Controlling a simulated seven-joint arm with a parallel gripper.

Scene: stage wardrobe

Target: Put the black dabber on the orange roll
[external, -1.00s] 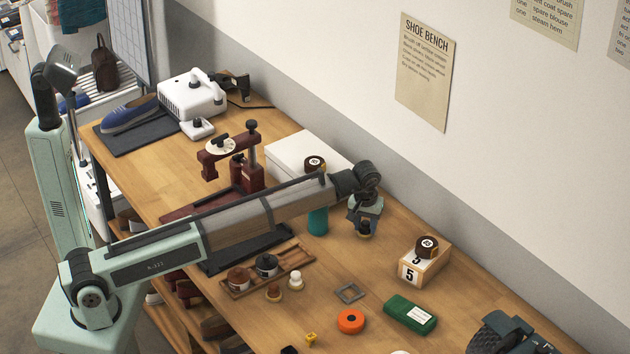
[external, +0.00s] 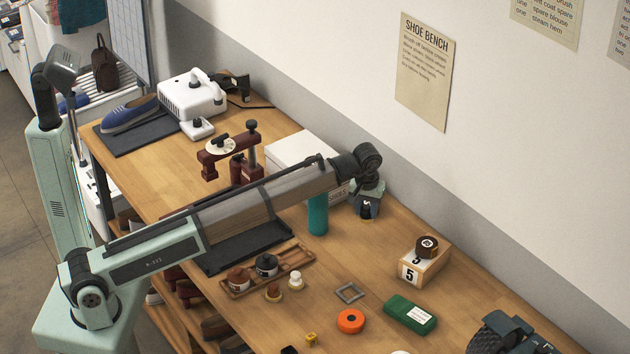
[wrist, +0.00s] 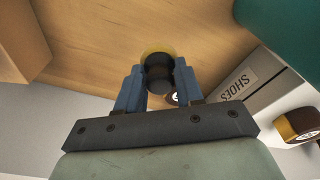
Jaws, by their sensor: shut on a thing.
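My gripper (wrist: 158,85) is shut on the black dabber (wrist: 158,75), which has a dark knob and a yellowish round base. In the external view my gripper (external: 368,196) is near the wall, right of the teal cylinder, with the dark dabber (external: 366,211) hanging below it, apparently above the table. The orange roll (external: 351,321) lies flat on the bench toward the front, well away from my gripper. It is a ring with a dark centre, and nothing sits on it. It does not show in the wrist view.
The teal cylinder (external: 318,215) and white shoe box (external: 300,150) stand close left of my gripper. A numbered block (external: 425,266) carries a brown tin. A grey square frame (external: 350,293) and green box (external: 410,314) lie near the roll. Brown and white dabbers (external: 296,281) stand by a wooden tray (external: 240,291).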

